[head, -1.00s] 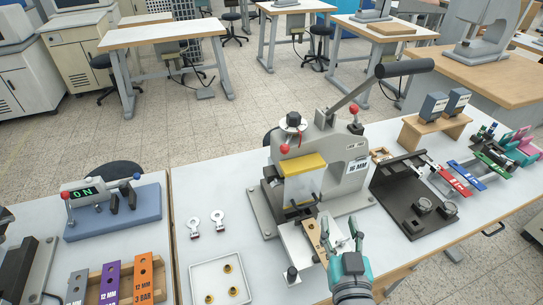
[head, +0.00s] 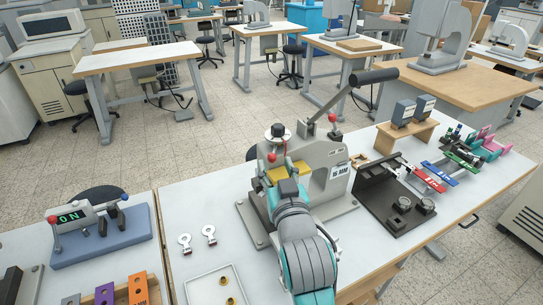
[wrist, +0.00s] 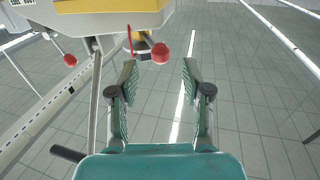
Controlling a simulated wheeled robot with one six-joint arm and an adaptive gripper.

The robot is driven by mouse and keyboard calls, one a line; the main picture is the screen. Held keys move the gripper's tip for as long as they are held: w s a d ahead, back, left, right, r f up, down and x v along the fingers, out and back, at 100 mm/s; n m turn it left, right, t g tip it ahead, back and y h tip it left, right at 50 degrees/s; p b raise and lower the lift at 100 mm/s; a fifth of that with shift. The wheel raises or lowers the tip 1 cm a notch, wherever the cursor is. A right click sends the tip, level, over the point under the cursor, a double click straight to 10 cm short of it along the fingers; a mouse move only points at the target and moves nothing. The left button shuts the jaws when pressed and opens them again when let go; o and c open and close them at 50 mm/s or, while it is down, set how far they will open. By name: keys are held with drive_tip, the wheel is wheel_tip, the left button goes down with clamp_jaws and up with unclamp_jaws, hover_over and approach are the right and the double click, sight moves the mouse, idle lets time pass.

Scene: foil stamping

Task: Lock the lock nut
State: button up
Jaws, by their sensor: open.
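The bench press (head: 325,155) stands on the table with its yellow head block (head: 297,170) partly behind my arm. A dial with a black knob (head: 278,131) sits on top of it. Below the dial is a red ball (head: 271,157), which looks like the lock nut's lever end. In the wrist view a red ball (wrist: 161,53) is beside a dark and brass round part (wrist: 143,43) under the press head. My gripper (wrist: 158,75) is open and empty, its fingers either side of and below that ball. I cannot tell whether they touch. The nut itself is not clear.
The press's long lever (head: 350,97) rises to the upper right, with a second red ball (head: 332,117) near it. A dark fixture (head: 395,205) stands to the right. Two white tags (head: 209,233) and a tray (head: 212,290) lie to the left.

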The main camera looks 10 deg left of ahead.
sight(273, 159)
drive_tip(key=shift+x, duration=2.35)
clamp_jaws()
